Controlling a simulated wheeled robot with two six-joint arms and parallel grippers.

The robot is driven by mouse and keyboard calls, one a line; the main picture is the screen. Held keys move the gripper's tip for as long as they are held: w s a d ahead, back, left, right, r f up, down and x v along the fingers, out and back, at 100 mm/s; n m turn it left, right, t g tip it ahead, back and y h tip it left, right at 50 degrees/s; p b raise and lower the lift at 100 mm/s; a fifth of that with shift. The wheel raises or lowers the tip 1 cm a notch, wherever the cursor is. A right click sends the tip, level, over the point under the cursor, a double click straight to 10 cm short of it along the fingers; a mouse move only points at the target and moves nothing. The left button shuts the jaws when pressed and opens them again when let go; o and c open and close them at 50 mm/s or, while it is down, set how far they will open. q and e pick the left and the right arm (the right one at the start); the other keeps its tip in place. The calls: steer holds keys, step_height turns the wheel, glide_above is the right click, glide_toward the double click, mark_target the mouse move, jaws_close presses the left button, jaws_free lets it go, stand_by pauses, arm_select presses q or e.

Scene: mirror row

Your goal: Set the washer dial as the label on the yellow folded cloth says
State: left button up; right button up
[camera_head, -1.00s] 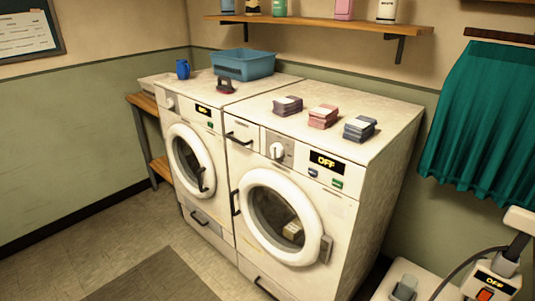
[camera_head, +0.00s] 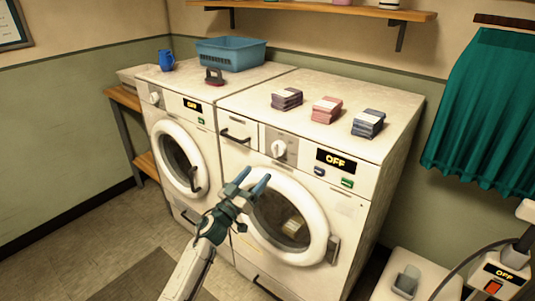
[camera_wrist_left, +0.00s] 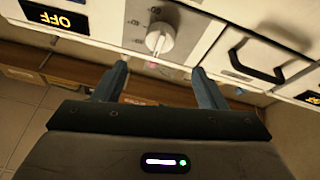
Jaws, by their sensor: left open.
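The right washer's white dial (camera_head: 279,150) sits on its grey panel. It also shows in the left wrist view (camera_wrist_left: 159,40), ahead of the fingers and roughly between them. My left gripper (camera_head: 251,180) is open and empty, below the dial and in front of the right washer's round door (camera_head: 318,230), apart from the dial. Its blue-grey fingers (camera_wrist_left: 160,76) also show in the left wrist view. A pale yellowish folded cloth (camera_head: 293,227) shows dimly through the door glass; I cannot read any label on it. My right gripper is not in view.
Purple (camera_head: 287,99), pink (camera_head: 326,110) and blue-grey (camera_head: 368,123) folded stacks lie on the right washer. Its display (camera_head: 336,161) reads OFF. The left washer has its own dial (camera_head: 154,98); a blue basket (camera_head: 231,54) and mug (camera_head: 167,60) stand on top.

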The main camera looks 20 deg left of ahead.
mark_target(274, 153)
arm_select(q)
steer(key=x, duration=0.9)
steer(key=shift+w+d+r+p, duration=0.1)
steer(key=shift+w+d+p, duration=0.05)
steer(key=shift+w+p, duration=0.15)
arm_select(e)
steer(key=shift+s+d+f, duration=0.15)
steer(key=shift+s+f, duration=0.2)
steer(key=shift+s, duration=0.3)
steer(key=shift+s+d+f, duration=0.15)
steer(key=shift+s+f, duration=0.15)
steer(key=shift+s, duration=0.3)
arm_select(q)
steer(key=c, duration=1)
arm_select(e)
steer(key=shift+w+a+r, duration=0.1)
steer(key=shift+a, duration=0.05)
